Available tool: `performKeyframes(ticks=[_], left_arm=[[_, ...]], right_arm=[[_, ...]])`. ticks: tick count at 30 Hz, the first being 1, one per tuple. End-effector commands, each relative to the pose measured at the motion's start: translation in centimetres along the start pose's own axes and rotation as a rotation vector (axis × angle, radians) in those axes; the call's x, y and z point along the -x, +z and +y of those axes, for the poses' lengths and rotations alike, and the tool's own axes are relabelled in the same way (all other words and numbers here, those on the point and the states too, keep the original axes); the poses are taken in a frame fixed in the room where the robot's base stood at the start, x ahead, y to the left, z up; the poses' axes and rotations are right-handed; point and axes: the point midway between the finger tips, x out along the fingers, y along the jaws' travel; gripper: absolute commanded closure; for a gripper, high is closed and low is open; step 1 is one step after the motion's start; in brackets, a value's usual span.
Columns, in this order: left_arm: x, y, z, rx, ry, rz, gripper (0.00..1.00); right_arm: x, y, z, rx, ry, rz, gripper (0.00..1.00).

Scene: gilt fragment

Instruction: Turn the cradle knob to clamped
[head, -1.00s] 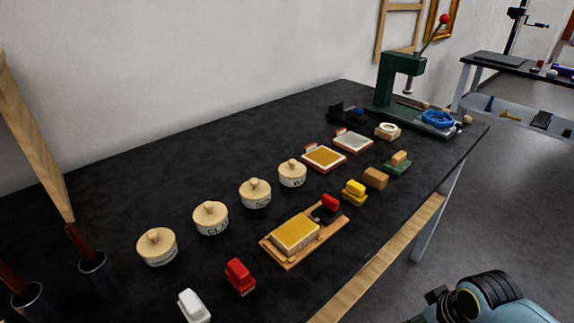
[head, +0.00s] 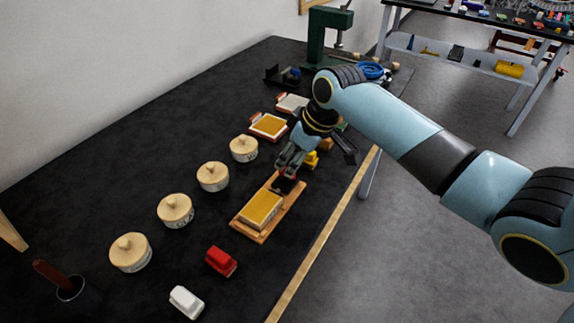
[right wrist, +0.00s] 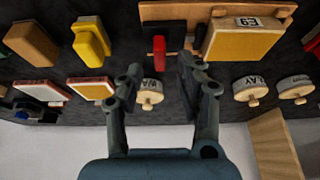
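The cradle is a wooden board (head: 245,231) holding a yellow-topped block (head: 261,208); both also show in the right wrist view, the board (right wrist: 190,12) and the block (right wrist: 240,42). Its knob, a red bar (right wrist: 159,52) on a black base (right wrist: 178,35), lies beside the block. In the head view my right gripper (head: 286,178) is over that end of the board and hides the red bar. In the right wrist view my right gripper (right wrist: 160,66) is open, with one finger on each side of the red bar; I cannot tell whether they touch it. My left gripper is not in view.
Several round lidded pots (head: 212,176) stand in a row left of the cradle. A red block (head: 221,260) and a white block (head: 186,301) lie in front. A yellow block (right wrist: 90,38) and a brown block (right wrist: 31,43) are beyond the knob. A green press (head: 325,40) stands behind.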

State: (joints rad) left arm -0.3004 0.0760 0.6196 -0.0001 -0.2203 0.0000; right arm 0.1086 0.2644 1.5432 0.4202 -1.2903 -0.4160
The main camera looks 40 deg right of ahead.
Motion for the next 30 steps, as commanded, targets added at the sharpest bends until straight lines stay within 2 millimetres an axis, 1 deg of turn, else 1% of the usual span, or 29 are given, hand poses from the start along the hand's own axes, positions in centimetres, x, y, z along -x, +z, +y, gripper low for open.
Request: performKeyframes(ticks=[1, 3, 6, 10, 16, 17, 25, 30], left_arm=[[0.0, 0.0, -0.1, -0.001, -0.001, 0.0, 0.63], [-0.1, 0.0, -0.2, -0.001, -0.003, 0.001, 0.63], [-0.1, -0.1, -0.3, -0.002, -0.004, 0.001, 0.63], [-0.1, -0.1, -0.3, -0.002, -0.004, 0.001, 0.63], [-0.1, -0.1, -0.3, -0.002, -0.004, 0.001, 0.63], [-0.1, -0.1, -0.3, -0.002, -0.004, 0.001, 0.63], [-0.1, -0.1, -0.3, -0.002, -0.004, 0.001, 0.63], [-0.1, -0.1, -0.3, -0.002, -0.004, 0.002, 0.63]], right_arm=[[-0.9, 0.0, -0.1, -0.001, -0.002, -0.002, 0.63], [-1.8, 0.0, 0.0, -0.002, 0.0, -0.002, 0.63], [-2.7, 0.0, -0.1, -0.001, -0.001, -0.001, 0.63], [-3.2, 0.1, 0.0, 0.0, 0.0, -0.001, 0.63], [-3.2, 0.1, 0.0, 0.0, 0.001, -0.001, 0.63], [-3.2, 0.1, 0.0, 0.0, 0.001, -0.001, 0.65], [-3.2, 0.1, 0.0, 0.0, 0.001, -0.001, 1.0], [-3.2, 0.1, 0.0, 0.0, 0.001, -0.001, 1.0]])
